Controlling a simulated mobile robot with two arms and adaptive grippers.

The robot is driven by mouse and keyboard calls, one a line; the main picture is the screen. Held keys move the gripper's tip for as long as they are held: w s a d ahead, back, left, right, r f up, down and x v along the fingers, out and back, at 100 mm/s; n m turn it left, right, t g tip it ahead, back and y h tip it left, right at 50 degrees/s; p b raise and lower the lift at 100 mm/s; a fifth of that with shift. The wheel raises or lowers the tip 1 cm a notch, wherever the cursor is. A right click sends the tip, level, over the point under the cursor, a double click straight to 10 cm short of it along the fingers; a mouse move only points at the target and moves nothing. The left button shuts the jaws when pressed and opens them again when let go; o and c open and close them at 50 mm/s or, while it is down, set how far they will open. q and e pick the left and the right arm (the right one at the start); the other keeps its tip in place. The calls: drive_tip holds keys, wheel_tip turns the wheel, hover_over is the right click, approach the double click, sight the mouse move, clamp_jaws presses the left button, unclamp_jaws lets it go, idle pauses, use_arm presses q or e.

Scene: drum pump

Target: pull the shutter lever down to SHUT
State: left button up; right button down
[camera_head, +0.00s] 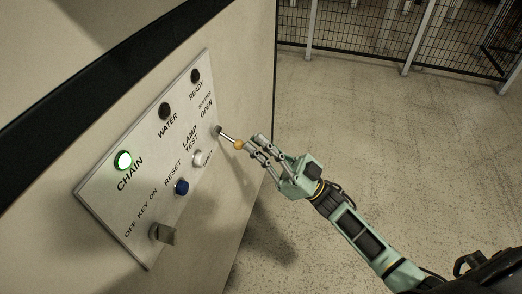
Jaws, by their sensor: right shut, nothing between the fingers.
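The shutter lever (228,138) is a thin metal rod with a tan knob (238,145) at its end. It sticks out from the right side of a tilted-looking metal control panel (128,193), just below the word OPEN. My right gripper (254,145) is at the knob, with its fingers close together and very near or touching it. I cannot tell whether they touch. The SHUT label below the lever is partly hard to read. My left gripper is not in view.
The panel also carries a lit green CHAIN lamp (123,160), dark WATER (165,111) and READY (196,76) lamps, a white lamp test button (198,158), a blue reset button (181,187) and a key switch (162,234). Open floor (350,130) lies right, before a mesh fence (370,38).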

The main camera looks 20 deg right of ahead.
use_arm(q)
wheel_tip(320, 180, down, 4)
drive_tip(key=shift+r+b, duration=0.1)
drive_tip(key=shift+b, duration=1.15)
use_arm(e)
drive_tip(key=shift+w+f+t+y, duration=0.1)
drive_tip(key=shift+f+t+y, duration=0.2)
drive_tip(key=shift+f+t, duration=0.25)
